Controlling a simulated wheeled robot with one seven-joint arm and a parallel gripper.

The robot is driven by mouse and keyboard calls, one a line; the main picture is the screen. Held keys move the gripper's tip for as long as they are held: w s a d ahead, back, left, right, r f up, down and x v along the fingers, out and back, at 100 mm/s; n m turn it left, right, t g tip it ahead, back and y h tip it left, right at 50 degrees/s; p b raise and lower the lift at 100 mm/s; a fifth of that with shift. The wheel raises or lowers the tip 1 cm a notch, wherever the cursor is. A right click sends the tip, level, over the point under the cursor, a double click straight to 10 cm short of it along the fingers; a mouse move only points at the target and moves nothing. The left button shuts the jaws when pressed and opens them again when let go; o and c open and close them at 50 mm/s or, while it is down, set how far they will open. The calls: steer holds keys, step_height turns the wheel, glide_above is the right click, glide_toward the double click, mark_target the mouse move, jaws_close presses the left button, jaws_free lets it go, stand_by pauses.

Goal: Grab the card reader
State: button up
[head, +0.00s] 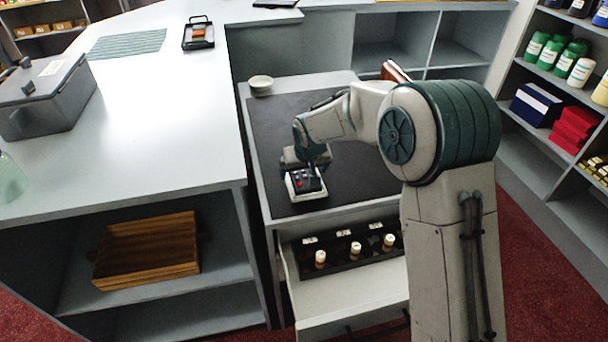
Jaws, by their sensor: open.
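An open drawer (345,302) below the mat holds several small bottles. A small bowl (261,85) stands at the mat's back left. The higher white counter (160,120) with a grey box (42,97) borders the left. The mat's right front is clear.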

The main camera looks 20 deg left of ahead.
steer(key=c, duration=1.2)
steer(key=shift+c, duration=0.4)
steer(key=shift+r, duration=0.2)
